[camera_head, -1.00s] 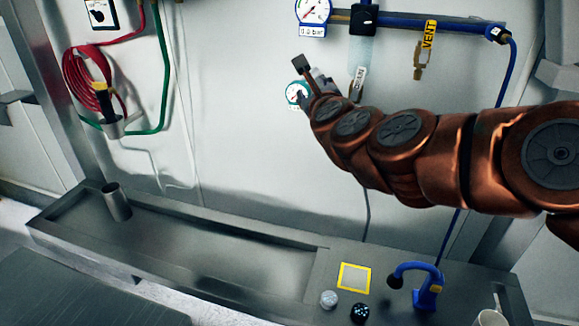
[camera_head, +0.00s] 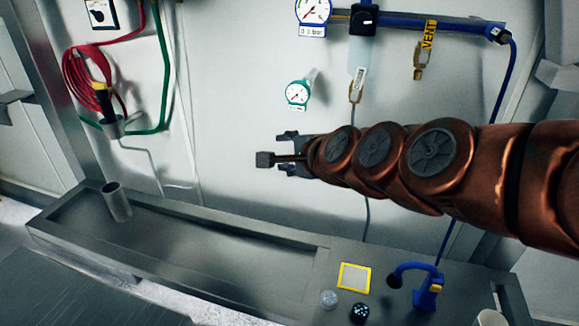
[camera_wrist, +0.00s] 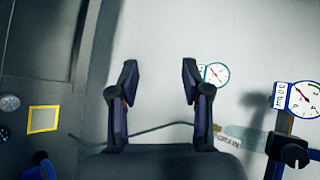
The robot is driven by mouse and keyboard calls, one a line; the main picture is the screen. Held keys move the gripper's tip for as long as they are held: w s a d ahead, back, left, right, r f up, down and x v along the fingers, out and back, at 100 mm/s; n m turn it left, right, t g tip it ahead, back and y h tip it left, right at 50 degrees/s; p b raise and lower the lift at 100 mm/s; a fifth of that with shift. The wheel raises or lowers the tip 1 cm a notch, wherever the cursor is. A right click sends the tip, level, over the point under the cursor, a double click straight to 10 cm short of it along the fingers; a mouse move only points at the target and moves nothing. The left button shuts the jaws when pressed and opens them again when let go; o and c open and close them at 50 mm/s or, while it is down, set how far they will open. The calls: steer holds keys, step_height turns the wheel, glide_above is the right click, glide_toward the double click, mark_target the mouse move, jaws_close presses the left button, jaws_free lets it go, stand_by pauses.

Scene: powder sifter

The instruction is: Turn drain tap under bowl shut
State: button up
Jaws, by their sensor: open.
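The drain tap (camera_head: 355,94) is a small brass fitting with a white tag-like handle, below the clear bowl (camera_head: 357,56) on the wall. The handle runs roughly up and down; I cannot tell the valve's state. In the wrist view the DRAIN lettering (camera_wrist: 231,140) shows right of the right finger, which hides part of the tap. My gripper (camera_head: 286,152) is open and empty, below and left of the tap in the head view, apart from it. In the wrist view the gripper's fingertips (camera_wrist: 160,78) are spread before bare wall.
A small teal-rimmed gauge (camera_head: 298,94) sits left of the tap. A larger blue gauge (camera_head: 313,12), a blue pipe (camera_head: 430,21) and a yellow-tagged VENT valve (camera_head: 422,62) are nearby. A grey bench (camera_head: 300,262) with a blue spout (camera_head: 426,290) lies below.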

steer(key=shift+s+d+f+n+g, duration=0.15)
steer(key=shift+s+f+n+g, duration=0.35)
steer(key=shift+s+f+n, duration=0.5)
steer(key=shift+s, duration=0.1)
steer(key=shift+c, duration=0.3)
